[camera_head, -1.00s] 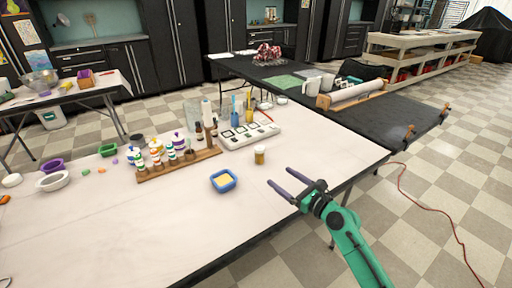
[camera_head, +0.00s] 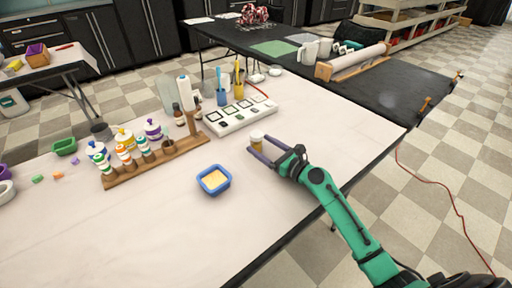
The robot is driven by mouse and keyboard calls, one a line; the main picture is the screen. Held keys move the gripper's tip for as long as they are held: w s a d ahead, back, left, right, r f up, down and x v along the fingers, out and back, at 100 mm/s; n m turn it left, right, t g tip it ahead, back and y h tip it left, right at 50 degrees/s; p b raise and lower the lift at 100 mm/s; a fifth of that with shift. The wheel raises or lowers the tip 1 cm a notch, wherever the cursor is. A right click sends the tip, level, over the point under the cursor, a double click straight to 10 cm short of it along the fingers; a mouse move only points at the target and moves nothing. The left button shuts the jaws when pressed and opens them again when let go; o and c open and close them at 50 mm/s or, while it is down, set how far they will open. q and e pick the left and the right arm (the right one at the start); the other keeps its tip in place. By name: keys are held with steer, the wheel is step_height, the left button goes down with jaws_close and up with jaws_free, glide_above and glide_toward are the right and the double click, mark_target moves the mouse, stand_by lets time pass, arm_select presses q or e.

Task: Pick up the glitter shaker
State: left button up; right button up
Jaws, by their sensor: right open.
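The glitter shaker looks to be the small jar (camera_head: 257,138) with a gold-brown body and pale lid, upright on the white table (camera_head: 130,225). My right gripper (camera_head: 258,147), on a green arm from the lower right, is open at the jar. Its two dark purple fingers reach to either side of the jar's lower part. I cannot tell whether they touch it. My left gripper is not in view.
A blue dish (camera_head: 214,180) with yellow contents sits left of the gripper. A wooden rack (camera_head: 150,167) with paint bottles and a white palette tray (camera_head: 240,115) stand farther back.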

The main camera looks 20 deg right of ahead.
steer(key=x, duration=0.6)
steer(key=shift+w, duration=0.1)
steer(key=shift+r, duration=0.1)
steer(key=shift+c, duration=0.9)
steer(key=c, duration=1)
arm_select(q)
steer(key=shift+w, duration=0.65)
arm_select(e)
steer(key=shift+o, duration=0.2)
arm_select(q)
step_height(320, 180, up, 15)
steer(key=p, duration=1.4)
steer(key=shift+p, duration=0.4)
arm_select(e)
step_height(320, 180, up, 25)
